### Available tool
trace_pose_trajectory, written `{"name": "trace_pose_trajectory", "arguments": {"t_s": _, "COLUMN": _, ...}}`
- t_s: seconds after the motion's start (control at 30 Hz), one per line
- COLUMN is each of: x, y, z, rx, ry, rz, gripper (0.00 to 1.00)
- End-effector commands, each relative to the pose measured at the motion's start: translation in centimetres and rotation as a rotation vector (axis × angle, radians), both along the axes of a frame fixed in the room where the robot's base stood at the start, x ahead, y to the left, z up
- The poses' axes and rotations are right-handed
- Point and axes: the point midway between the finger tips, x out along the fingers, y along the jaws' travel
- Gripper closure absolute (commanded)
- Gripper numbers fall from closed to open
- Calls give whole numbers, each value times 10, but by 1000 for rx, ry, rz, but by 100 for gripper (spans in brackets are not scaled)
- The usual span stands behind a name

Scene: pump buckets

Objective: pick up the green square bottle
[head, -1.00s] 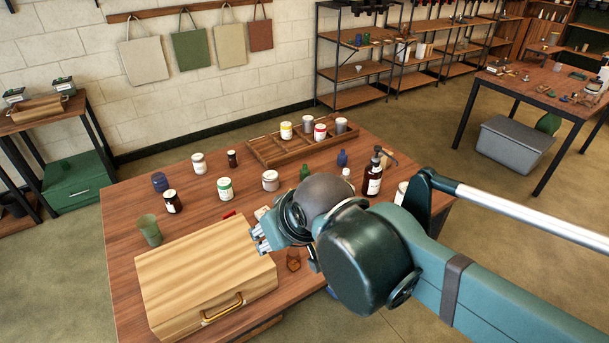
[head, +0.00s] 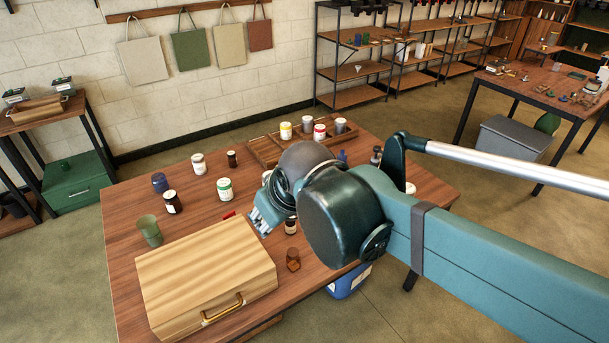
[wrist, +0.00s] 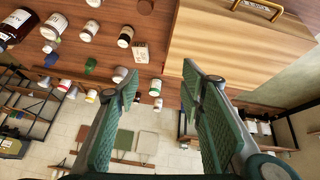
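My gripper (head: 260,220) is open and empty above the table, near the back right corner of the wooden case. In the wrist view, my gripper (wrist: 160,72) has its two green fingers wide apart with nothing held between them. A small green bottle (wrist: 90,66) stands left of the fingers in the wrist view, between a dark blue bottle (wrist: 50,60) and a white-labelled jar (wrist: 119,74). It is small there and its square shape cannot be told. In the head view the arm hides it.
The wooden case (head: 205,265) fills the table's front left. A green cup (head: 149,230), a white-and-green jar (head: 225,189) and dark jars stand on the table (head: 120,205). A divided wooden tray (head: 262,152) holds cans at the back. An amber glass (head: 293,260) stands near the front edge.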

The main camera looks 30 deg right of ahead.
Motion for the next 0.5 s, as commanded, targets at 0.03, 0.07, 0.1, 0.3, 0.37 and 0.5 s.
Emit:
{"name": "trace_pose_trajectory", "arguments": {"t_s": 0.03, "x": 8, "y": -3, "z": 4, "rx": -17, "ry": 9, "rz": 15, "gripper": 61}}
{"name": "trace_pose_trajectory", "arguments": {"t_s": 0.07, "x": 12, "y": -5, "z": 5, "rx": -28, "ry": 16, "rz": 25, "gripper": 61}}
{"name": "trace_pose_trajectory", "arguments": {"t_s": 0.1, "x": 17, "y": -8, "z": 7, "rx": -44, "ry": 24, "rz": 40, "gripper": 61}}
{"name": "trace_pose_trajectory", "arguments": {"t_s": 0.3, "x": 45, "y": -23, "z": 15, "rx": -119, "ry": 67, "rz": 112, "gripper": 61}}
{"name": "trace_pose_trajectory", "arguments": {"t_s": 0.37, "x": 53, "y": -27, "z": 17, "rx": -140, "ry": 80, "rz": 134, "gripper": 61}}
{"name": "trace_pose_trajectory", "arguments": {"t_s": 0.5, "x": 73, "y": -38, "z": 20, "rx": -190, "ry": 113, "rz": 185, "gripper": 61}}
